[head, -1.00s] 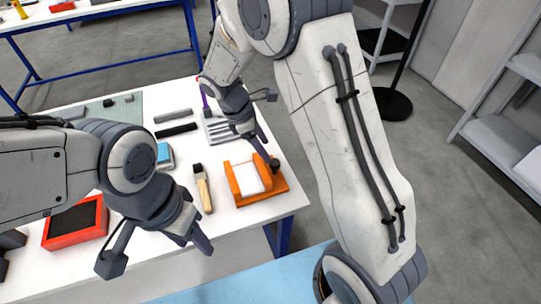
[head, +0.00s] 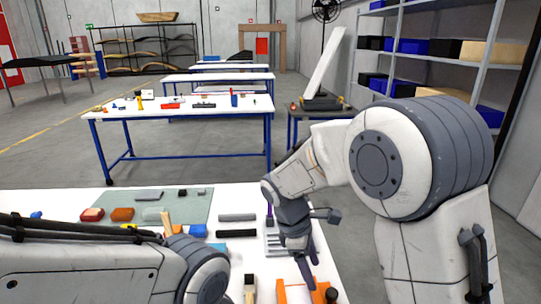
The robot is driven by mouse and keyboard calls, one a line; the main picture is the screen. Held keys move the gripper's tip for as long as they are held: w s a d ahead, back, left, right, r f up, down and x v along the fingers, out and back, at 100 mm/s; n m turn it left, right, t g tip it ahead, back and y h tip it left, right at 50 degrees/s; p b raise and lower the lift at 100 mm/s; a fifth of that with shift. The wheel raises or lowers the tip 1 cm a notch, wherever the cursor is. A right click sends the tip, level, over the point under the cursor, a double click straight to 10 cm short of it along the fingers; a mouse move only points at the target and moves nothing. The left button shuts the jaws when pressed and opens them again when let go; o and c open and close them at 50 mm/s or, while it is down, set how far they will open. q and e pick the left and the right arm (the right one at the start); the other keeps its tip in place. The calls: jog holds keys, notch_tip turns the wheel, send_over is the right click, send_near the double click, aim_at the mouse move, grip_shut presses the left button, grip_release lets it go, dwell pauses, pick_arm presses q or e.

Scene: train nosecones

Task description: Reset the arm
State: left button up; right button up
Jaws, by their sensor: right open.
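My right gripper (head: 300,256) hangs over the right part of the white worktable (head: 340,262), pointing down with its jaws open and nothing seen between them. It is just above and behind an orange holder (head: 290,293), which is cut off by the bottom edge of the view. I cannot tell whether the fingers touch anything. My left arm comes in at the lower left, and its gripper is below the frame.
A grey-green mat (head: 190,203) with small parts lies at the back left of the worktable. Black (head: 236,234) and grey (head: 237,217) bars lie left of my right gripper. A blue-legged table (head: 180,113) stands behind, shelving (head: 430,50) at the right.

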jog(key=s+a+r+m+y, duration=0.1)
jog(key=s+a+m+y, duration=0.1)
jog(key=s, duration=0.9)
jog(key=s+a+r+m+y, duration=0.2)
jog(key=s+a+m, duration=0.2)
jog(key=s, duration=0.6)
jog(key=shift+s+a+r+m+t+y, duration=0.15)
jog(key=shift+s+a+m+t+y, duration=0.25)
jog(key=shift+m, duration=0.3)
